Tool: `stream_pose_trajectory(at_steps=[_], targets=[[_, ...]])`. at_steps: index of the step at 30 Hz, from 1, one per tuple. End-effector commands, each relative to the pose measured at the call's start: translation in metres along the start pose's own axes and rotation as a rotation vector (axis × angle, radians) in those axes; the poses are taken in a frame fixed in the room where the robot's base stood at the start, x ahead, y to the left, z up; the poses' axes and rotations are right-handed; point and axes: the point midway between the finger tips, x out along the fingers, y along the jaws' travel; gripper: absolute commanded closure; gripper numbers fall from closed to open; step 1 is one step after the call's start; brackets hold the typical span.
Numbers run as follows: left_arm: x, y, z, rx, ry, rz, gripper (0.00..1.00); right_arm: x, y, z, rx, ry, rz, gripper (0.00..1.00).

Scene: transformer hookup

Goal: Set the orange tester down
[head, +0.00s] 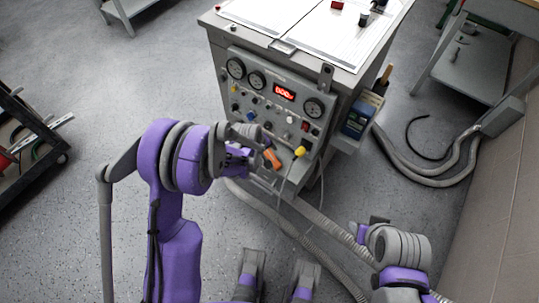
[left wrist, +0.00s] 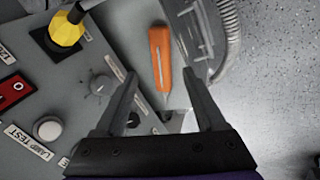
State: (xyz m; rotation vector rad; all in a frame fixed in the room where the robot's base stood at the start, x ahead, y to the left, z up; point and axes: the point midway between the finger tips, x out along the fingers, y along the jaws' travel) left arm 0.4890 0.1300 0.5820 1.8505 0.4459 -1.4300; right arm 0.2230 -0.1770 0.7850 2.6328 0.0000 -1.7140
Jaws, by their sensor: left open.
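The orange tester (head: 272,158) shows at the lower front of the grey control panel (head: 262,100). My left gripper (head: 254,158) is open beside the tester.
The panel carries gauges, a red display (head: 284,92), knobs and a yellow plug (head: 300,151) close to the tester. A side bin (head: 358,122) holds a blue item. Hoses (head: 430,180) lie on the floor at right. A dark cart (head: 30,140) stands at left.

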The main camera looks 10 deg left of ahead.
Motion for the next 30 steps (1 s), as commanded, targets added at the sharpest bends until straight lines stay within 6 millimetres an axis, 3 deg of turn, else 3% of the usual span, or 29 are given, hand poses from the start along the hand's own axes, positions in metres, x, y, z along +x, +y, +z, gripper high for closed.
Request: stream_pose_trajectory(at_steps=[4, 14, 17, 23, 30], targets=[[-0.026, 0.0, 0.0, 0.001, 0.0, 0.0, 0.28, -0.005, 0.0, -0.002, 0.0, 0.002, 0.0, 0.5], [-0.044, 0.0, 0.0, 0.008, 0.002, 0.0, 0.28, -0.006, 0.0, -0.003, 0.0, 0.002, 0.0, 0.5], [-0.061, 0.0, 0.002, 0.04, 0.009, -0.002, 0.28, -0.006, 0.0, -0.003, 0.0, 0.002, 0.0, 0.5], [-0.132, -0.01, 0.016, 0.195, 0.042, -0.016, 0.28, -0.006, 0.0, -0.003, 0.0, 0.002, 0.0, 0.5], [-0.211, -0.042, 0.047, 0.416, 0.086, -0.043, 0.28, -0.006, 0.0, -0.003, 0.0, 0.002, 0.0, 0.5]])
